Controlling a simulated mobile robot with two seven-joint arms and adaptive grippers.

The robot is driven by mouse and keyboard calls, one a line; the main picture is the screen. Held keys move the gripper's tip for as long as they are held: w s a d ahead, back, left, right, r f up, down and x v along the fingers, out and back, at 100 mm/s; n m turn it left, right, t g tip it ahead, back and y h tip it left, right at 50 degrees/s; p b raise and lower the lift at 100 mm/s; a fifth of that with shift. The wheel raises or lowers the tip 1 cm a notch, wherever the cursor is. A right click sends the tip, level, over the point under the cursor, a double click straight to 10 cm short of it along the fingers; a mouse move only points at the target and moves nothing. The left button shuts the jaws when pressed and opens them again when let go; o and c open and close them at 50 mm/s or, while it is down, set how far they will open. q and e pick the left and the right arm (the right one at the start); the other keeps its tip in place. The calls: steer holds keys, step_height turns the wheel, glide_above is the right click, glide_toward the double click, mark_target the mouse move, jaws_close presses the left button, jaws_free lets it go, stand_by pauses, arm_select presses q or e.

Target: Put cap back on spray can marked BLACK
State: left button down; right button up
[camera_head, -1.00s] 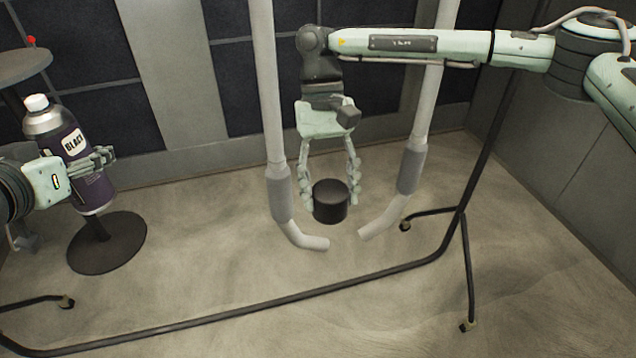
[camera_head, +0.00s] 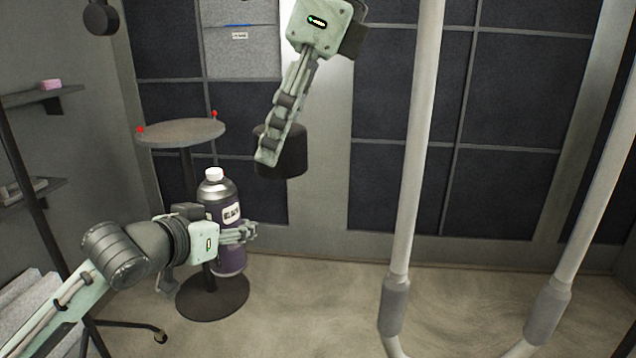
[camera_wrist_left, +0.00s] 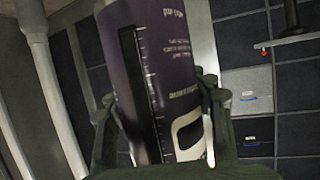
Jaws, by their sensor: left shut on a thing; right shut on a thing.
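The spray can (camera_head: 229,262) is dark purple with a silver shoulder, a white nozzle and a label that reads BLACK. It stands upright in my left gripper (camera_head: 250,233), which is shut around its body. In the left wrist view the can (camera_wrist_left: 165,60) fills the middle, between the two fingers (camera_wrist_left: 165,110). My right gripper (camera_head: 268,158) is shut on the black cap (camera_head: 290,152). It holds the cap above and to the right of the can's nozzle, clear of it. The near finger hides part of the cap's left side.
A small round table (camera_head: 181,131) with red knobs on its rim stands behind the can. A dark round base (camera_head: 213,303) is on the floor below the can. Shelves (camera_head: 40,95) are at the left. Pale uprights (camera_head: 418,150) of a frame stand at the right.

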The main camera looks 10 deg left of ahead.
steer(key=a+r, duration=0.3)
steer(key=a, duration=0.1)
glide_above(211, 169)
steer(key=shift+s+d+f, duration=0.2)
steer(key=shift+d+f, duration=0.05)
steer(key=shift+f, duration=0.35)
steer(key=shift+s+d+f, duration=0.15)
steer(key=shift+d+f, duration=0.05)
steer(key=shift+f, duration=0.35)
steer(key=shift+w+a+f, duration=0.1)
steer(key=shift+w+a, duration=0.1)
steer(key=shift+w, duration=0.1)
steer(key=shift+f, duration=2.95)
steer(key=shift+f, duration=0.8)
steer(key=o, duration=1.3)
steer(key=shift+v, duration=3.55)
